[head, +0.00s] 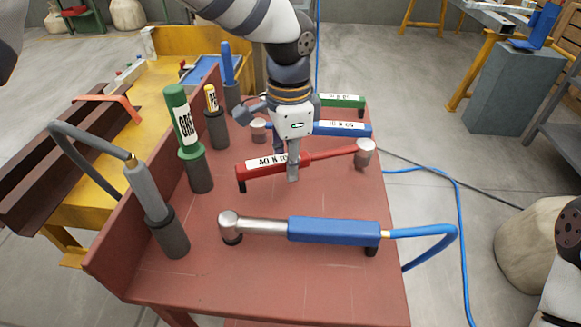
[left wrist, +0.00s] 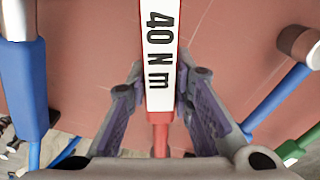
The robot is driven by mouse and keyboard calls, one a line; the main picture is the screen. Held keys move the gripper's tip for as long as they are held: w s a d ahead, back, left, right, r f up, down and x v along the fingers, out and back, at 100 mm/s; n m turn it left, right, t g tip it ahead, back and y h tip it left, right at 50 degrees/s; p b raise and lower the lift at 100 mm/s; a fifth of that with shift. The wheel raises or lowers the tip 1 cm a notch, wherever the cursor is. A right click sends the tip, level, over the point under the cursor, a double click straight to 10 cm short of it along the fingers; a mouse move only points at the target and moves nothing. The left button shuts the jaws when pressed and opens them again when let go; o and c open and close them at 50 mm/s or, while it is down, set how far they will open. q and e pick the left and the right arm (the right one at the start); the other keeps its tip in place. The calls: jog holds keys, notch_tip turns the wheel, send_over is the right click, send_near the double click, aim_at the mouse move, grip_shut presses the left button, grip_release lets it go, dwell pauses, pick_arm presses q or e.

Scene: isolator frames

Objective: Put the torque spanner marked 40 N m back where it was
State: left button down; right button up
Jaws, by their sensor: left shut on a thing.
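A red torque spanner (head: 330,155) with a white label lies across the middle of the rust-red bench top. In the left wrist view its label (left wrist: 160,55) reads 40 N m; in the head view the first digit is hard to read. My left gripper (head: 293,168) reaches down from above and is shut on the red spanner. Its fingers stand on both sides of the shaft in the left wrist view (left wrist: 153,110). The spanner's silver head (head: 365,153) points right. I cannot tell whether it touches the bench. My right gripper is out of view.
Behind are a blue spanner (head: 345,130) and a green spanner (head: 340,101). In front lies a blue tool (head: 333,230) with a hose. Upright tools, including a green one (head: 182,120) and a grey one (head: 150,195), line the left. The bench's (head: 270,290) front is clear.

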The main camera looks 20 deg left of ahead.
pick_arm(q)
jog(key=shift+f, duration=0.8)
jog(key=shift+r, duration=0.1)
jog(key=c, duration=1.4)
grip_release()
notch_tip(320, 180, up, 12)
jog(key=shift+s+d+f+p, duration=0.1)
jog(key=shift+p, duration=0.25)
